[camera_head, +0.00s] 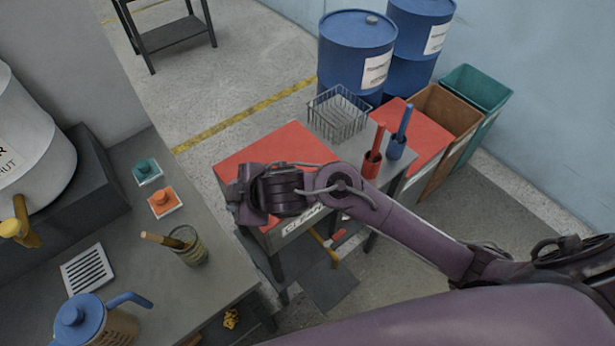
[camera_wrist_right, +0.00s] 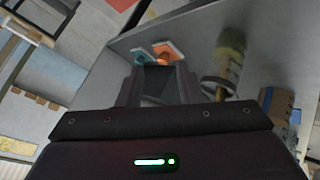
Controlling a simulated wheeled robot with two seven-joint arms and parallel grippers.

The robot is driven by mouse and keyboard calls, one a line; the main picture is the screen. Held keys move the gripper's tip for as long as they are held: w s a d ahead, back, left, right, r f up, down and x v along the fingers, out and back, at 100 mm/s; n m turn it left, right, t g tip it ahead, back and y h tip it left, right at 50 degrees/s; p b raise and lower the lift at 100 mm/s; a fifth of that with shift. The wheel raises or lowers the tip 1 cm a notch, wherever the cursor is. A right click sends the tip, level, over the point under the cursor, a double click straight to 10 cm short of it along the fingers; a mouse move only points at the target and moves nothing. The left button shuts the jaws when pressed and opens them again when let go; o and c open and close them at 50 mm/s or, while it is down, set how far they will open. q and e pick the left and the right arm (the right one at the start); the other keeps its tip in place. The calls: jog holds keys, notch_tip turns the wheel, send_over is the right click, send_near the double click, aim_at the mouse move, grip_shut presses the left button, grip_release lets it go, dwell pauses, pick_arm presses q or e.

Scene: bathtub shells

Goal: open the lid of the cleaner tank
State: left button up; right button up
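The cleaner tank (camera_head: 300,226) is a low box with a partly hidden label starting "CLEAN" on its front. Its flat red lid (camera_head: 275,147) lies down on top and looks shut. My right arm reaches in from the right and covers the tank's front and the near edge of the lid. My right gripper (camera_head: 238,196) is at the lid's near left corner, pointing left; I cannot tell if it touches. In the right wrist view the fingers (camera_wrist_right: 158,82) are apart with nothing between them. My left gripper is not in view.
A wire basket (camera_head: 339,115) and red and blue brush holders (camera_head: 372,164) stand right of the tank. The bench at left holds a jar (camera_head: 188,246), a blue-lidded jug (camera_head: 92,322) and teal and orange pieces (camera_head: 163,201). Blue drums (camera_head: 356,55) and bins stand behind.

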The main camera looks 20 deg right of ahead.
jog(key=w+d+f+n+g+h, duration=0.1)
jog(key=w+d+n+g+h, duration=0.15)
jog(key=d, duration=0.65)
jog(key=w+d+f+n+g+h, duration=0.2)
jog(key=d+n+g, duration=0.15)
jog(key=d, duration=0.55)
jog(key=shift+t, duration=0.5)
jog(key=f, duration=0.1)
jog(key=f+b, duration=0.1)
jog(key=f, duration=0.1)
jog(key=f+b, duration=0.1)
jog(key=shift+w+a+f, duration=0.2)
jog(key=shift+w+f, duration=0.1)
jog(key=shift+f, duration=0.05)
jog(key=shift+w+f, duration=0.1)
jog(key=shift+f, duration=0.25)
jog(key=shift+w+f, duration=0.2)
jog(key=shift+f, duration=0.55)
jog(key=shift+a, duration=0.1)
jog(key=shift+c, duration=0.4)
grip_shut()
